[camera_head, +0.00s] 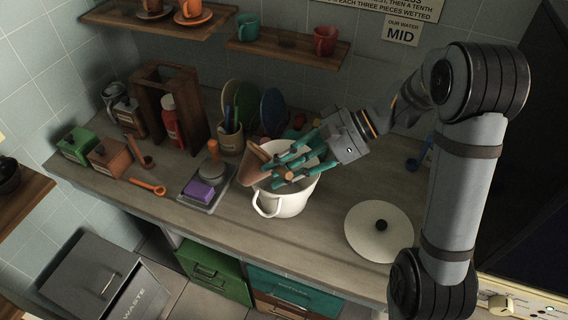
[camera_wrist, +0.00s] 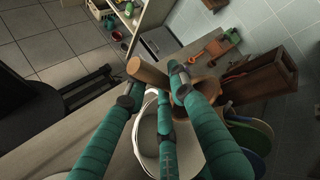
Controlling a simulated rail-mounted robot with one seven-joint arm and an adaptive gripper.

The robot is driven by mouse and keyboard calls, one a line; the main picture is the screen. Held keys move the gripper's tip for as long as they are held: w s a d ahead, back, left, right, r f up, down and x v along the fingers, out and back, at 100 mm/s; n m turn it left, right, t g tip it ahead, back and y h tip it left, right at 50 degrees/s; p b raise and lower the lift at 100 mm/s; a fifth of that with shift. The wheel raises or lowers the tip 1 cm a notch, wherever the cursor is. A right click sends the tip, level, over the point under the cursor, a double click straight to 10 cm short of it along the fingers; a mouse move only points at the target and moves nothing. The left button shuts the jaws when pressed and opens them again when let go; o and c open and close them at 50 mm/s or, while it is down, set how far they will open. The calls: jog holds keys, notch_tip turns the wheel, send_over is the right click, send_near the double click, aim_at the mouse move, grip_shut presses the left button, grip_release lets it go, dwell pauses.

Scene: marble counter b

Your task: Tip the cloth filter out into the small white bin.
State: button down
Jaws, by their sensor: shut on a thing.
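The small white bin (camera_head: 291,201) stands open on the counter, with a looped handle on its front left. It also shows below the fingers in the wrist view (camera_wrist: 147,137). My gripper (camera_head: 289,167) has teal fingers and is over the bin's mouth, shut on the wooden handle (camera_wrist: 148,72) of the cloth filter. The brown filter (camera_head: 255,165) is tilted at the bin's left rim, partly hidden by the fingers. Whether it touches the rim, and what it holds, I cannot tell.
A round white lid (camera_head: 379,232) with a black knob lies to the right. A purple sponge (camera_head: 199,191) on a tray and a cup of utensils (camera_head: 231,138) stand close on the left. Colored plates (camera_head: 271,110) stand behind. The counter's front strip is clear.

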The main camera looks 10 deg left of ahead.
jog(key=shift+w+d+r+y+p, duration=0.15)
jog(key=shift+w+y+p, duration=0.15)
jog(key=shift+w, duration=0.05)
dwell(0.3)
jog(key=shift+w+d+r+g, duration=0.1)
jog(key=shift+d+g, duration=0.1)
jog(key=shift+g, duration=0.1)
jog(key=shift+w+f, duration=0.1)
jog(key=shift+f, duration=0.1)
jog(key=shift+w+d+f+m+g+y, duration=0.15)
jog(key=shift+m+g+y, duration=0.15)
jog(key=shift+y, duration=0.2)
jog(key=shift+w+d+f+g+y+b, duration=0.15)
jog(key=shift+w+f+g+y+b, duration=0.1)
jog(key=shift+f+g+y+b, duration=0.1)
